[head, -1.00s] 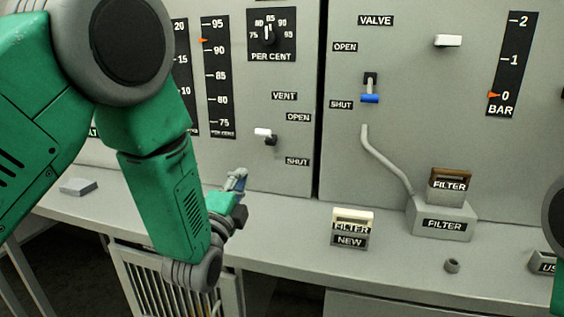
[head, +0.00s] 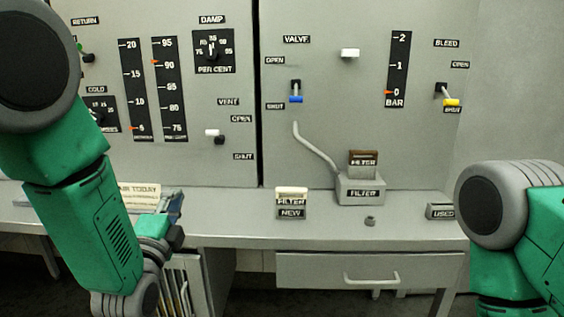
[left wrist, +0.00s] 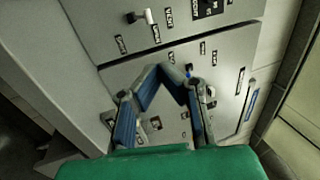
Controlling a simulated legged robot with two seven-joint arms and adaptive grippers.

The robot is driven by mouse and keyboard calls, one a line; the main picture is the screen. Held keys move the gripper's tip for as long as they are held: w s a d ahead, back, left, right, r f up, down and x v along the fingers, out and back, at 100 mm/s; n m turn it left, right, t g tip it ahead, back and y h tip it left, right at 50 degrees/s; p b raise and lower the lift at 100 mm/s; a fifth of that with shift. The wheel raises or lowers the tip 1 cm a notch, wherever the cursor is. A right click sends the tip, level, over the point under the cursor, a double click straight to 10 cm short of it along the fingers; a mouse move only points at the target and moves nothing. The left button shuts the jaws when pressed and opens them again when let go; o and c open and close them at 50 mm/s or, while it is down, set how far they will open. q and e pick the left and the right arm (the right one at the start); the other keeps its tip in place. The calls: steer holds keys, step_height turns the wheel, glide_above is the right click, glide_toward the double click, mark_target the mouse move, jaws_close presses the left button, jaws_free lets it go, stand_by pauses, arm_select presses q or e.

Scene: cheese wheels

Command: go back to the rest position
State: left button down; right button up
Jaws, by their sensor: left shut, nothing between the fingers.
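My left arm comes in from the left of the head view, bent at the elbow. My left gripper (head: 173,206) shows small and partly hidden behind the forearm, low in front of the panel near the counter. In the left wrist view the left gripper (left wrist: 163,72) has its blue-padded fingers drawn together at the tips, with nothing held. The panel and counter lie beyond it. My right arm shows at the lower right of the head view; its gripper is out of view.
The counter (head: 240,230) holds a new filter box (head: 291,203), a filter housing (head: 361,189) with a brown-topped filter (head: 362,165), and a used box (head: 440,211). A drawer handle (head: 371,280) sticks out below. A valve with a blue handle (head: 296,99) is on the panel.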

arm_select(q)
steer(key=s+a+f+n+g, duration=0.1)
steer(key=s+f+n+g, duration=0.25)
steer(key=f, duration=0.45)
steer(key=s+a+f+n+g+y, duration=0.1)
steer(key=s+a+f+n+g, duration=0.2)
steer(key=f, duration=0.5)
steer(key=s+f+n+g, duration=0.2)
steer(key=s+f+g, duration=0.15)
steer(key=f, duration=0.55)
steer(key=s+a+f+n+g, duration=0.1)
steer(key=s+f+n+g, duration=0.3)
steer(key=s, duration=1)
steer(key=s+a+f+n+g, duration=0.1)
steer(key=s+f+n+g, duration=0.4)
steer(key=s+f, duration=0.4)
steer(key=s+g, duration=0.1)
steer(key=s, duration=0.5)
steer(key=shift+a+g, duration=0.3)
steer(key=shift+a, duration=0.1)
steer(key=shift+w, duration=0.1)
